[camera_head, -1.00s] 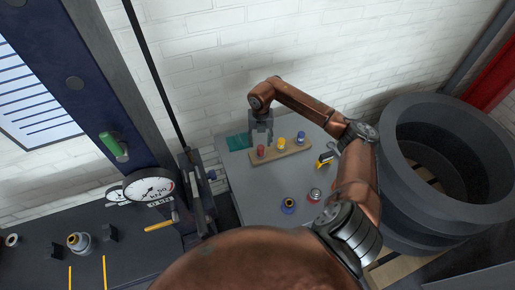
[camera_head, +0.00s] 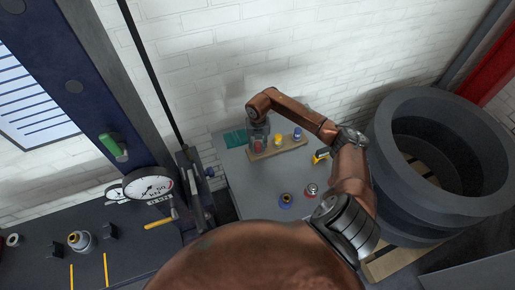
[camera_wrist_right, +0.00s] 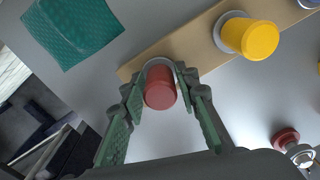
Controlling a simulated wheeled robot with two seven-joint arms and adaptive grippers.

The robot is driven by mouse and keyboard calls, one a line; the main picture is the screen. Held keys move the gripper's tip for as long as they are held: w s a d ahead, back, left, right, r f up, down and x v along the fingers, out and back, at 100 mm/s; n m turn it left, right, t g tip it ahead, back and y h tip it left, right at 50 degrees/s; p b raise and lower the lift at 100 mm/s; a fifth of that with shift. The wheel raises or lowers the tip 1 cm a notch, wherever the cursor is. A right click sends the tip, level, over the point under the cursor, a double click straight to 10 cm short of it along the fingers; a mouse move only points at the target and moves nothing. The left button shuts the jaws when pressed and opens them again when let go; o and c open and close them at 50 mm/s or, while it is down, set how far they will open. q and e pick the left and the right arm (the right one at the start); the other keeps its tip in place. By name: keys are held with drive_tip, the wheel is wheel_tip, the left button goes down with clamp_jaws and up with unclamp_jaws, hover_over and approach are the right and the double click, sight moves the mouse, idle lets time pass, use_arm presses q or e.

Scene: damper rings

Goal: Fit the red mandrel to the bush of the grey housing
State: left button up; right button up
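The red mandrel (camera_wrist_right: 160,92) stands in a wooden rack (camera_wrist_right: 195,48) at the rack's end. In the head view the red mandrel (camera_head: 258,146) is partly covered by my right gripper (camera_head: 258,138). In the right wrist view my right gripper (camera_wrist_right: 160,78) is open, with one finger on each side of the mandrel. The fingertips are close to its sides; I see no clear grip. A grey housing with a brass-coloured bush (camera_head: 82,243) stands on the dark bench at the left. My left gripper is not in view.
A yellow mandrel (camera_wrist_right: 250,38) and a blue mandrel (camera_head: 297,134) stand in the same rack. A green mat (camera_head: 235,138) lies beside it. Large dark rings (camera_head: 440,215) stand at the right.

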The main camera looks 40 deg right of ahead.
clamp_jaws()
drive_tip(key=shift+w+r, duration=0.1)
idle(0.4)
